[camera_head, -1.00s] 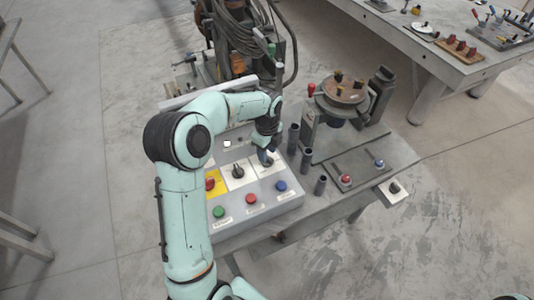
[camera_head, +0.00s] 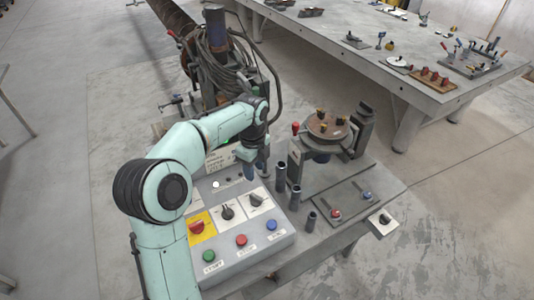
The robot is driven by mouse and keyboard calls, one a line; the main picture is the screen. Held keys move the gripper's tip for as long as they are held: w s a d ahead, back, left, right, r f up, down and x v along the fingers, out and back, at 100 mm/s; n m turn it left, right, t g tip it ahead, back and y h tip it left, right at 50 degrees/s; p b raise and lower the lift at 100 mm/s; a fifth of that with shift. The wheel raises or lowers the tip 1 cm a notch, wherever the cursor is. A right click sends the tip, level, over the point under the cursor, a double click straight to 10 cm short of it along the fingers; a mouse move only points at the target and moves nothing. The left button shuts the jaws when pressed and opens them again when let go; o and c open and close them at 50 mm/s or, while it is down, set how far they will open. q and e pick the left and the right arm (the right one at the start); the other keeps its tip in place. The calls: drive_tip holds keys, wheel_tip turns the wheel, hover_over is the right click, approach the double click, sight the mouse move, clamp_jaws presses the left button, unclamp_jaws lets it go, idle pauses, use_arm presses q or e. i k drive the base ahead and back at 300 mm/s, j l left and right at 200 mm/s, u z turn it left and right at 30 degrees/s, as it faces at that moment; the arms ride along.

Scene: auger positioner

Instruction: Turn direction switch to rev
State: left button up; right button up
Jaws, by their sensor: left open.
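A grey control box (camera_head: 233,262) stands on the near part of the table. Its top has two black rotary switches: one at the middle (camera_head: 228,212) and one at the right (camera_head: 256,200), each on a white plate. Their labels are too small to read, so I cannot tell which is the direction switch. My left gripper (camera_head: 262,168) is open and empty, pointing down above and behind the right switch, apart from it. The right switch's knob looks turned aslant; its marked position is unreadable. My right gripper is not in view.
A red switch on a yellow plate (camera_head: 201,227) and green, red and blue buttons (camera_head: 241,240) share the box. Dark upright tubes (camera_head: 281,176) stand close to my gripper's right. A round rusty positioner table (camera_head: 327,127) is behind them, right.

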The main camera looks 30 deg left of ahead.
sight(228, 215)
drive_tip(key=k+l, duration=0.75)
drive_tip(key=l, duration=0.2)
